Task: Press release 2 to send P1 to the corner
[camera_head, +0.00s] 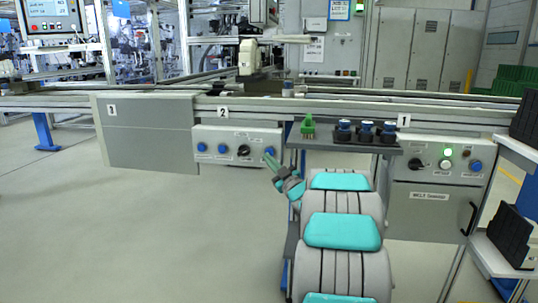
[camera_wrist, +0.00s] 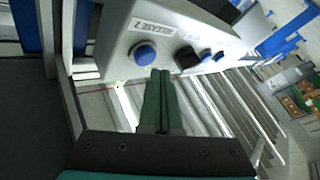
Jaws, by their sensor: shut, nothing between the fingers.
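A grey control box (camera_head: 222,135) hangs below the line under the "2" plate. Its right-hand blue button (camera_head: 270,151) stands apart from two blue buttons and a black knob. In the wrist view this blue button (camera_wrist: 145,55) sits beside an upside-down label that appears to read "RELEASE 2" (camera_wrist: 152,27). My gripper (camera_head: 270,158) is just in front of it, shut and empty. In the wrist view the green fingertips (camera_wrist: 160,73) are together, slightly right of and below the button; I cannot tell whether they touch it. No pallet marked P1 can be made out.
A shelf (camera_head: 345,145) right of the box carries a green part (camera_head: 308,125) and several black-and-blue parts (camera_head: 366,131). A second control box (camera_head: 437,185) with a lit green button hangs further right. The floor (camera_head: 150,240) at left is clear.

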